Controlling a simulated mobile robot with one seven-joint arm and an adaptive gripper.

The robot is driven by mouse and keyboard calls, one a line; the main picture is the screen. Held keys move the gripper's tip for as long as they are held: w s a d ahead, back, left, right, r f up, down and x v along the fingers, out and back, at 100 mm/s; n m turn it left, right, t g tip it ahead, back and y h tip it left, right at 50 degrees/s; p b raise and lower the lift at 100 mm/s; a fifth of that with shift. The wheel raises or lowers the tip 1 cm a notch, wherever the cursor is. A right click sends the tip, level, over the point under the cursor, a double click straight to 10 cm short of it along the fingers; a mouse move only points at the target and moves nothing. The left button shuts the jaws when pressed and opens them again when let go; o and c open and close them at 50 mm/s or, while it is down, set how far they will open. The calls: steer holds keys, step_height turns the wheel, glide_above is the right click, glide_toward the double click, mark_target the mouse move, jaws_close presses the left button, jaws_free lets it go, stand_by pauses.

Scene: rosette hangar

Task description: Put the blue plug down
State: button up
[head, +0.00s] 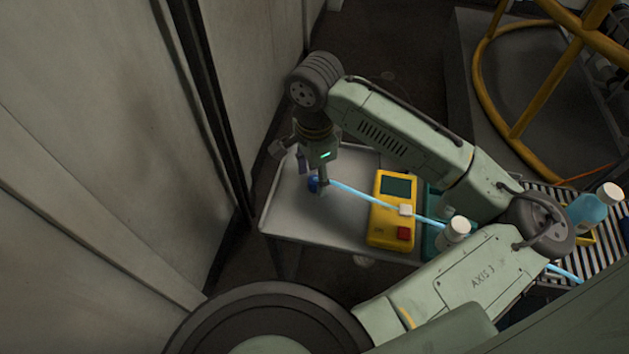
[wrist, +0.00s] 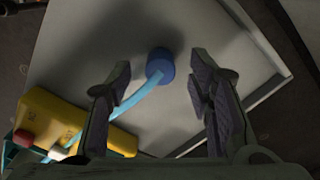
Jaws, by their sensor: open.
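The blue plug (wrist: 160,65) sits on the light grey table top (wrist: 90,40) in the wrist view, with its pale blue hose running off to the lower left. In the head view the plug (head: 313,184) shows just beside my gripper's fingers, partly hidden by them. My gripper (head: 312,180) is above the left part of the table. In the wrist view my gripper's fingers (wrist: 160,95) are spread wide on either side of the plug's line, with a clear gap. The plug lies between and beyond the fingertips, and neither finger touches it.
A yellow device (head: 392,210) with a dark screen and red button stands right of the plug, and the hose crosses it. A wall panel (head: 110,120) rises at the left.

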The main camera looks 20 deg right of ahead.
steer(key=shift+f, duration=0.45)
steer(key=c, duration=1)
steer(key=shift+c, duration=0.2)
